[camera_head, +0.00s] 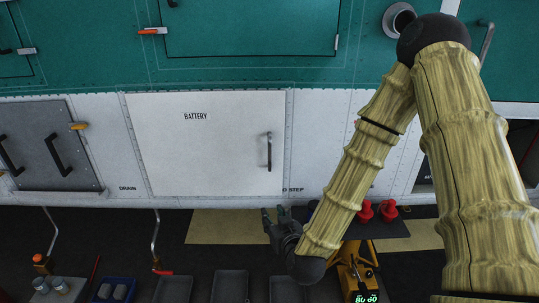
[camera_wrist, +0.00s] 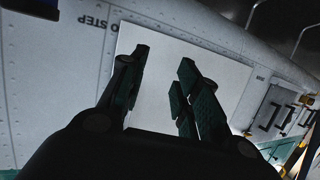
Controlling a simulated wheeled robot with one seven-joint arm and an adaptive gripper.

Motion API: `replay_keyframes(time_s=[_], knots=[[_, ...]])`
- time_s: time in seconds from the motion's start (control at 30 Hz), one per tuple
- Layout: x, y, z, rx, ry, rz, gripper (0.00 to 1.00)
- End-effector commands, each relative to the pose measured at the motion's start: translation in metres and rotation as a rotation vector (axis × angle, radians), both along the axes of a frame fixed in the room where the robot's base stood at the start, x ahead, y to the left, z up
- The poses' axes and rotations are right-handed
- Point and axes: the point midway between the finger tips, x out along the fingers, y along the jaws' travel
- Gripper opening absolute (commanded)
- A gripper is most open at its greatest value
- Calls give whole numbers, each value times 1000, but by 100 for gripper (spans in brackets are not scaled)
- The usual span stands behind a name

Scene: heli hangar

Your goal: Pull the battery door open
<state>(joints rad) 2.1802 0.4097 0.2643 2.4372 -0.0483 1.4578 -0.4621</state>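The battery door (camera_head: 205,145) is a white panel marked BATTERY, lying flush and shut in the aircraft's side. Its dark vertical handle (camera_head: 269,151) is near the door's right edge. My gripper (camera_head: 275,214) is below the door's lower right corner, under the handle and apart from it. In the wrist view, my gripper's fingers (camera_wrist: 164,60) are spread with nothing between them. The white door panel (camera_wrist: 222,72) shows behind and between the fingers there. I cannot make out the handle in the wrist view.
A grey hatch (camera_head: 48,140) with two black handles is left of the door. Below are several trays (camera_head: 230,287), a blue bin (camera_head: 115,290), red items (camera_head: 376,211) on a dark surface and a yellow device (camera_head: 356,270). The space before the door is clear.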

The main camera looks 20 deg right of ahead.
Motion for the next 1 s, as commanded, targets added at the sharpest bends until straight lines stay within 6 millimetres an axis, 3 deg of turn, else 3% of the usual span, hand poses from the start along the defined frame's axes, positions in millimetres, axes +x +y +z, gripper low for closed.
replay_keyframes(time_s=[0.03, 0.1, 0.2, 0.3, 0.53, 1.0], knots=[[11, -4, 31, -2, -74, -22, 32], [21, -10, 64, -12, -158, -48, 32], [28, -16, 99, -20, -242, -78, 32], [32, -20, 116, -27, -285, -96, 32], [49, -23, 124, -29, -301, -103, 32], [121, -28, 123, -29, -298, -102, 32]])
